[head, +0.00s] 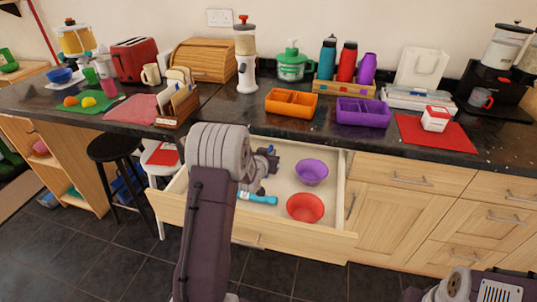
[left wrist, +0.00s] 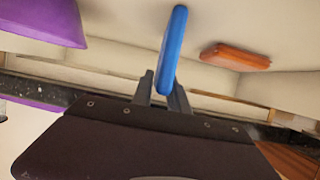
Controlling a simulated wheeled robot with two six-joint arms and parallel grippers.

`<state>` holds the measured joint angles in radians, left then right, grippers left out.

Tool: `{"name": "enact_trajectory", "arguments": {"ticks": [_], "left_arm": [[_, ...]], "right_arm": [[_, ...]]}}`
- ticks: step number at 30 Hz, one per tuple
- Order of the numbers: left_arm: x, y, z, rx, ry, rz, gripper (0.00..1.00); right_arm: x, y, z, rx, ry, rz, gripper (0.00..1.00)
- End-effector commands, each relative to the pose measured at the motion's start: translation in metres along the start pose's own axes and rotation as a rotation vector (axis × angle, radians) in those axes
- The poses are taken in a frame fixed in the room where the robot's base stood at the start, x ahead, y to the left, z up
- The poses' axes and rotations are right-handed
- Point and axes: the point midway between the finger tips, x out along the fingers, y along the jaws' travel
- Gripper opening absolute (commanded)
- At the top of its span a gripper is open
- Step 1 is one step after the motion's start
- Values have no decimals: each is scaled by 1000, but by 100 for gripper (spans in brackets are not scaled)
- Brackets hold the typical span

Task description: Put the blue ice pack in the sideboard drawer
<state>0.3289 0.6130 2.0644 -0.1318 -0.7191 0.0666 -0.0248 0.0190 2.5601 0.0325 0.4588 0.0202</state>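The blue ice pack (head: 262,199) is a thin slab low inside the open sideboard drawer (head: 345,190). My left gripper (head: 258,188) reaches down into the drawer just above it. In the left wrist view, the blue slab (left wrist: 172,50) stands edge-on between the two dark fingers (left wrist: 162,92), which are shut on it. Whether it touches the drawer floor cannot be told. My right gripper is not in view.
A purple bowl (head: 312,172) and a red bowl (head: 305,207) stand in the drawer, right of my left gripper. A reddish-brown thing (left wrist: 235,57) shows in the left wrist view. The counter above holds orange (head: 292,103) and purple (head: 363,112) trays.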

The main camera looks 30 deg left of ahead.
Motion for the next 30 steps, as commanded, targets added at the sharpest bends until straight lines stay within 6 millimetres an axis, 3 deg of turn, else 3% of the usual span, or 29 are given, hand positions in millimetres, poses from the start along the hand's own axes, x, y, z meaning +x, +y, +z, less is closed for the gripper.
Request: {"name": "enact_trajectory", "arguments": {"ticks": [11,22,30], "left_arm": [[-2,0,-4,0,0,0,36],[-67,0,-4,0,-1,-1,36],[-77,0,-4,0,0,0,36]], "right_arm": [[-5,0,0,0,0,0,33],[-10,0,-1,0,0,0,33],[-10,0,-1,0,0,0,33]]}}
